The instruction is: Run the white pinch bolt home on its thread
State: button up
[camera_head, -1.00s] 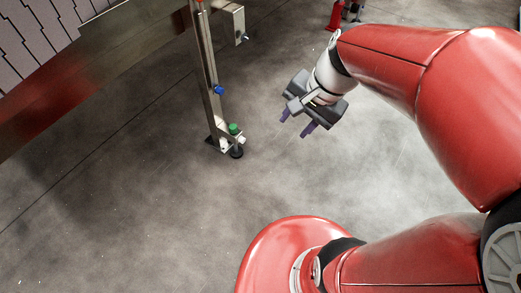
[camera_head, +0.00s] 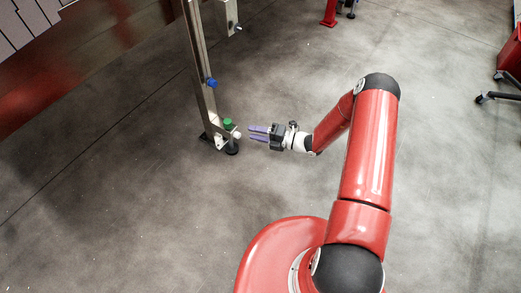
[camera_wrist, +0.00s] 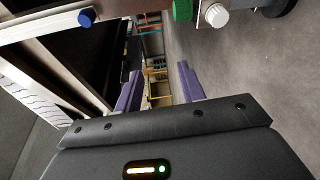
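The white pinch bolt (camera_head: 237,135) is a small white knob low on the conveyor leg (camera_head: 200,75), beside a green knob (camera_head: 228,123). The white pinch bolt also shows at the top of the wrist view (camera_wrist: 216,15), right of the green knob (camera_wrist: 182,10). My gripper (camera_head: 251,133) has purple fingers that point left toward the bolt from a short way to its right. In the wrist view its fingers (camera_wrist: 160,72) are spread apart with nothing between them. How far the bolt is threaded in cannot be told.
A blue knob (camera_head: 211,83) sits higher on the leg. A metal bracket (camera_head: 231,15) hangs near the top. The grey floor around the leg is clear. A red stand (camera_head: 329,12) is far back.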

aim_at(239, 136)
notch_tip(239, 136, down, 10)
jog(key=d+m+t+h, duration=0.1)
jog(key=m+t+h, duration=0.1)
jog(key=m+t, duration=0.5)
jog(key=w+a+m+g+b, duration=0.1)
jog(key=w+a, duration=0.1)
jog(key=a, duration=0.1)
jog(key=w+a+g, duration=0.1)
jog(key=w+a, duration=0.2)
jog(key=shift+w+a+f+m+b, duration=0.15)
jog(key=shift+w+a+m+b, duration=0.15)
jog(key=shift+m+b, duration=0.1)
jog(key=shift+w+a, duration=0.1)
jog(key=shift+a, duration=0.05)
jog(key=shift+c, duration=0.4)
jog(key=c, duration=0.7)
jog(key=o, duration=0.8)
jog(key=shift+c, duration=0.2)
